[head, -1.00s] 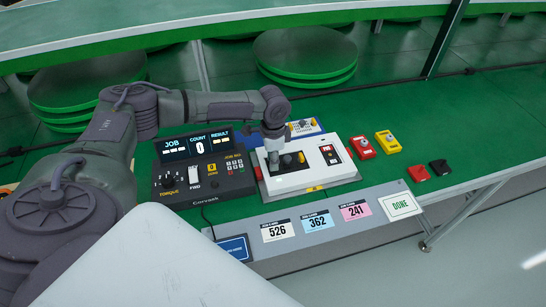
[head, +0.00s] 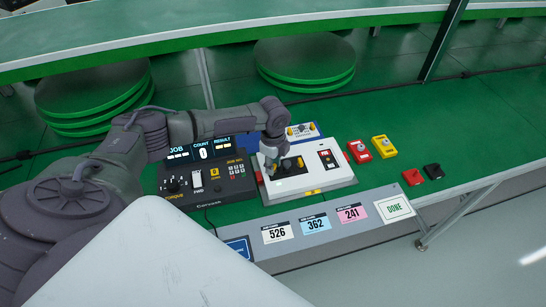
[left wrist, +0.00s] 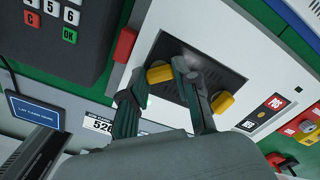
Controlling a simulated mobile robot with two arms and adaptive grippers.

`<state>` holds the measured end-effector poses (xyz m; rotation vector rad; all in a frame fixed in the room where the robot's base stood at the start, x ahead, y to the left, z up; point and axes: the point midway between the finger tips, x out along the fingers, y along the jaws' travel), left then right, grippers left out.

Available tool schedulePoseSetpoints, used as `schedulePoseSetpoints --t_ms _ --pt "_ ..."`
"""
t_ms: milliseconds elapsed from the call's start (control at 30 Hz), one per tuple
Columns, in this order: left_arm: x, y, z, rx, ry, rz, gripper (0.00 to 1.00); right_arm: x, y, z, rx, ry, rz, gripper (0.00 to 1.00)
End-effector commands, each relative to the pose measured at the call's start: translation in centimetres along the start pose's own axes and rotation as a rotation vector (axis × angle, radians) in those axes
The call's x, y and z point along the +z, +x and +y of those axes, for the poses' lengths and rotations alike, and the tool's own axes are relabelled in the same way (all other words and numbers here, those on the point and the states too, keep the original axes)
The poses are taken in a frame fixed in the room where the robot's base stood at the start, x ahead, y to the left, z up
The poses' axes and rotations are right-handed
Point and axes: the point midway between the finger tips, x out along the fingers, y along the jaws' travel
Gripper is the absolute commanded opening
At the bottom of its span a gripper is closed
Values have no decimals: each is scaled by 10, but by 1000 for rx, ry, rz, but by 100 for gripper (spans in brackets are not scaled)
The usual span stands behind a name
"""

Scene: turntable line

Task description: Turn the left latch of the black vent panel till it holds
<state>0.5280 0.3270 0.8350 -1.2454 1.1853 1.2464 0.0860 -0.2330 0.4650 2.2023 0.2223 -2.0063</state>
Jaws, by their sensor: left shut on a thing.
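The black vent panel (left wrist: 200,72) is set in the top of a white unit (head: 327,183). In the left wrist view it has a yellow left latch (left wrist: 160,73) and a yellow right latch (left wrist: 223,102). In the head view the panel (head: 291,165) is partly covered by my gripper. My left gripper (left wrist: 160,77) has its fingers on either side of the left latch and is shut on it. The gripper also shows in the head view (head: 269,165), at the panel's left edge. My right gripper is not in view.
A dark control console (head: 208,186) stands close on the left. A blue-edged unit (head: 302,130) is behind. Red (head: 359,151) and yellow (head: 384,146) boxes lie to the right, with small red and black pieces nearer. Number cards line the front ledge.

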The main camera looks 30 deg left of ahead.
Motion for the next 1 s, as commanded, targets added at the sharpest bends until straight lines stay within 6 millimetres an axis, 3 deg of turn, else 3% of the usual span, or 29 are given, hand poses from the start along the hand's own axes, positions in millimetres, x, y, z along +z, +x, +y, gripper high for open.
schedulePoseSetpoints --t_ms 667,700,833,1000 --pt "-1 0 0 0 59 1 0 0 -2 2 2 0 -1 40" --pt "0 0 0 0 59 1 37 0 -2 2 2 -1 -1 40" --pt "0 0 0 0 59 1 56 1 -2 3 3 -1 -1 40" --pt "0 0 0 0 59 1 56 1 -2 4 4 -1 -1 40"
